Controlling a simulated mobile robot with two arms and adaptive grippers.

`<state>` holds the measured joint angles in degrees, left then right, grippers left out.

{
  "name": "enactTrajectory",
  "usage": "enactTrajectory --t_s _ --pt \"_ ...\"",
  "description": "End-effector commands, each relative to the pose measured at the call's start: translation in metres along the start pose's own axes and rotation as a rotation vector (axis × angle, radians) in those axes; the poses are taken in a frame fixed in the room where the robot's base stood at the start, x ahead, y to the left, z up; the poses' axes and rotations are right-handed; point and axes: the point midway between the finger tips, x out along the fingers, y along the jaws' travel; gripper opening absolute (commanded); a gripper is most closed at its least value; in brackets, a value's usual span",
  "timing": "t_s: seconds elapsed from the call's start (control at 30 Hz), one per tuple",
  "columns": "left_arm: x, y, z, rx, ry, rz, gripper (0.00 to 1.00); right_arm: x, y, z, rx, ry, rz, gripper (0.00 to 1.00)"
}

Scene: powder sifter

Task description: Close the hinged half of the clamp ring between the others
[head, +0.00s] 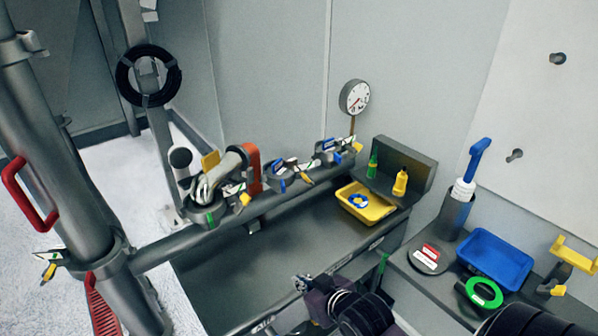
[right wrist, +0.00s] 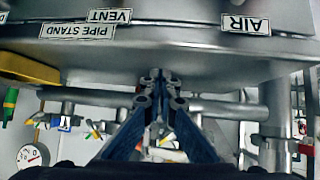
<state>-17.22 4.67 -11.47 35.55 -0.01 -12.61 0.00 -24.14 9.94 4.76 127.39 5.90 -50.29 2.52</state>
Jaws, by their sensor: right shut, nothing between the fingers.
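Several small clamp fittings with coloured parts and white tags sit along the grey pipe (head: 160,252) in the head view. The middle clamp ring (head: 291,173) has blue and yellow parts and lies between a nearer clamp (head: 238,193) and a farther clamp (head: 331,152). It is too small to tell how its hinged half stands. My right gripper (head: 303,283) is in front of the pipe, below the middle clamp in the picture and apart from it. In the right wrist view its fingers (right wrist: 158,85) are together and empty.
A blue tray (head: 496,262) and a green ring (head: 484,293) lie at right. A gauge (head: 354,97) rises at the back. A red handle (head: 24,195) is at left.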

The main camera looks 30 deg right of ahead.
Motion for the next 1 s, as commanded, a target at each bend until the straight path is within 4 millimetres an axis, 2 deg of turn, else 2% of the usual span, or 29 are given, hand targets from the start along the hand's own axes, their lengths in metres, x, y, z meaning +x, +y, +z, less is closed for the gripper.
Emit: enactTrajectory --t_s 0.03,0.2,0.33,0.5,0.63,0.77,1.0 --pt "0.000 0.000 0.000 0.000 0.000 0.000 0.40 0.007 0.015 -0.021 0.014 0.075 0.019 0.00" --pt "0.000 0.001 -0.001 -0.001 0.001 0.001 0.40 0.014 0.069 -0.094 0.066 0.351 0.081 0.00" --pt "0.000 0.001 -0.001 -0.001 0.001 0.001 0.40 0.008 0.103 -0.132 0.092 0.514 0.119 0.00" --pt "0.000 0.002 -0.001 -0.002 0.001 0.002 0.40 -0.001 0.124 -0.156 0.108 0.622 0.144 0.00" --pt "-0.003 0.002 -0.001 -0.002 0.001 0.002 0.40 0.001 0.128 -0.164 0.111 0.638 0.147 0.00" --pt "-0.009 0.002 -0.002 -0.002 0.001 0.002 0.40 0.013 0.130 -0.174 0.110 0.637 0.146 0.00" --pt "-0.021 0.002 -0.003 -0.002 0.001 0.002 0.40 0.045 0.137 -0.198 0.110 0.636 0.146 0.00"
